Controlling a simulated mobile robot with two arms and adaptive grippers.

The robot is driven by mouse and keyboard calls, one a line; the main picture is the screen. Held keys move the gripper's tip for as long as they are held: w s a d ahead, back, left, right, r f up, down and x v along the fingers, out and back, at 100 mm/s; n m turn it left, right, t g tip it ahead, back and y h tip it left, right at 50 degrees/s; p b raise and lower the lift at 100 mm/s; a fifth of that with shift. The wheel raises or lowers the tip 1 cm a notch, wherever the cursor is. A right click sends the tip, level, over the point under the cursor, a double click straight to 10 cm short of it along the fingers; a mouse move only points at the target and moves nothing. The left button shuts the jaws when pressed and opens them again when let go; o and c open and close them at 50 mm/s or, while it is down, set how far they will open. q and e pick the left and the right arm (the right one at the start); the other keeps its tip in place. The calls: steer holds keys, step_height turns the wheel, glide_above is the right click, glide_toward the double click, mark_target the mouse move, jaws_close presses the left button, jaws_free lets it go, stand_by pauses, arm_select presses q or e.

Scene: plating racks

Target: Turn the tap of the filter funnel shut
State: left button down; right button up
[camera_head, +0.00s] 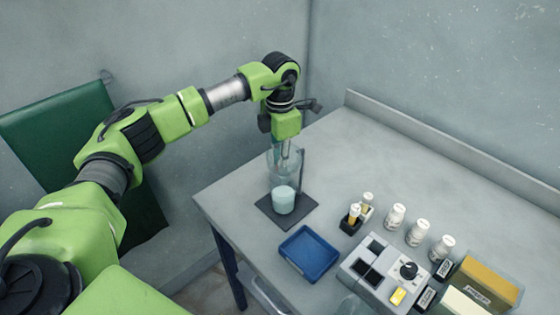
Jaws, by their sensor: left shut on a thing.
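The filter funnel (273,163) is a clear vessel held upright by a thin dark stand above a dark square base (266,210). A small beaker (283,203) with pale blue-green contents stands on that base, under the funnel. My left gripper (286,154) reaches down from above at the funnel and is shut on part of it. The tap is too small and too covered to make out, so I cannot tell how it is turned. My right gripper is out of view.
A blue tray (308,254) lies in front of the base. The back of the bench is clear.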

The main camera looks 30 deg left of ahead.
arm_select(q)
steer(key=shift+n, duration=0.4)
steer(key=c, duration=2)
jaws_free()
step_height(320, 180, up, 12)
steer(key=shift+r, duration=0.1)
